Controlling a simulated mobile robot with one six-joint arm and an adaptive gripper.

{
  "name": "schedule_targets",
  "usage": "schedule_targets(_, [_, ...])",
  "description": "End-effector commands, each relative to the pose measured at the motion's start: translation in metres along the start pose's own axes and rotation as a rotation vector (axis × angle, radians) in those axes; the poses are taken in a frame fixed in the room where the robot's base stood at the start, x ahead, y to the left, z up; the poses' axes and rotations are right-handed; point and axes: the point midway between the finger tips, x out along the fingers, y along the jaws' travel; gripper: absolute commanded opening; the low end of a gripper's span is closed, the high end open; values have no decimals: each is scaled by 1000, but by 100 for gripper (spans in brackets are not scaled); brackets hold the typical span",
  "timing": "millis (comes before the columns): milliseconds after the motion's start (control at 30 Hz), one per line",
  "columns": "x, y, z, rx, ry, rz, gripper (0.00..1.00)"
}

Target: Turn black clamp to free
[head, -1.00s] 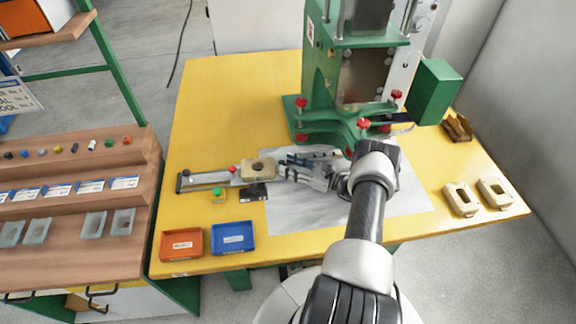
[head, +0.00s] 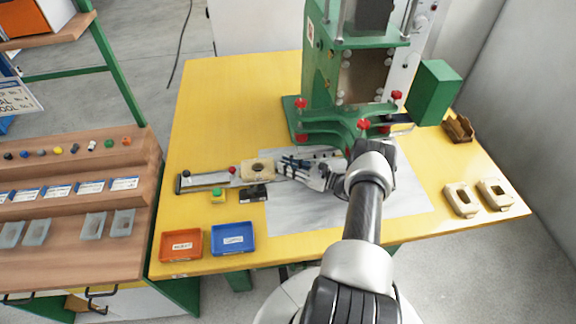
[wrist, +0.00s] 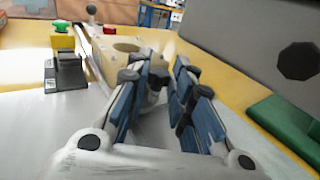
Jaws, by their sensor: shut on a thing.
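My gripper (head: 288,164) reaches left from the wrist, low over the work table, with its fingertips beside the tan block (head: 258,169) of the fixture. In the wrist view, the blue-padded fingers (wrist: 158,70) close around a small black part (wrist: 157,82), which looks like the black clamp. The fingers hide most of it, so its exact angle cannot be read. The tan block also shows in the wrist view (wrist: 103,60), just beyond the fingertips, with a round hole in its top.
A yellow box with a green button (head: 217,195) and a flat black piece (head: 253,193) sit in front of the fixture rail (head: 205,181). The green press (head: 345,115) stands behind my arm. Orange (head: 182,244) and blue (head: 233,238) trays lie at the front left.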

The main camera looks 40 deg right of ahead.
Motion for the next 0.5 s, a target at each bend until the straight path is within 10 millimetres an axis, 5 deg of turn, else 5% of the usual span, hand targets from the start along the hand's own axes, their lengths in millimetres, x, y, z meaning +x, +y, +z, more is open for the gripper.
schedule_targets(267, [1,2,2,4,-3,-38,0])
schedule_targets(500, [2,8,4,7,-3,-249,0])
